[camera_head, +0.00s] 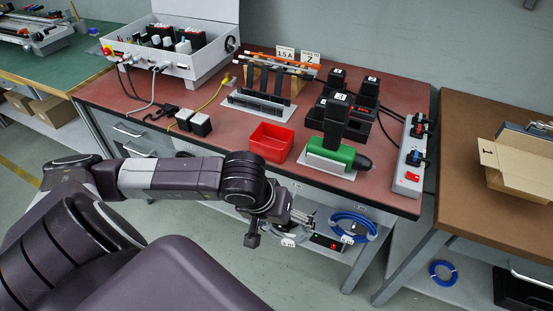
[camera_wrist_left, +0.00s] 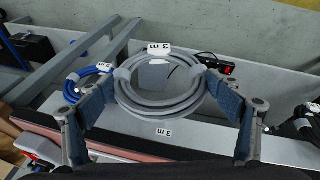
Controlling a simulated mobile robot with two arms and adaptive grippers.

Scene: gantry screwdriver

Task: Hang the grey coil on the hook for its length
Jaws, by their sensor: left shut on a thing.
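The grey coil (camera_wrist_left: 125,98) is between the two fingers of my left gripper (camera_wrist_left: 158,80) in the left wrist view. The blue finger pads press on its left and right sides. A white "3 m" tag (camera_wrist_left: 160,50) sits at its far edge; another "3 m" label shows just below it. In the head view my left gripper (camera_head: 303,218) is low in front of the red-topped bench, by its lower shelf. The coil is mostly hidden there behind the gripper. I cannot make out a hook in either view. My right gripper is not in view.
A blue coil (camera_head: 350,228) lies on the lower shelf beside my gripper, near a black box with a red switch (camera_head: 326,242). A dark coil (camera_wrist_left: 305,122) is at the right in the wrist view. The red bench (camera_head: 228,133) overhangs the shelf. Another blue coil (camera_head: 443,272) is lower right.

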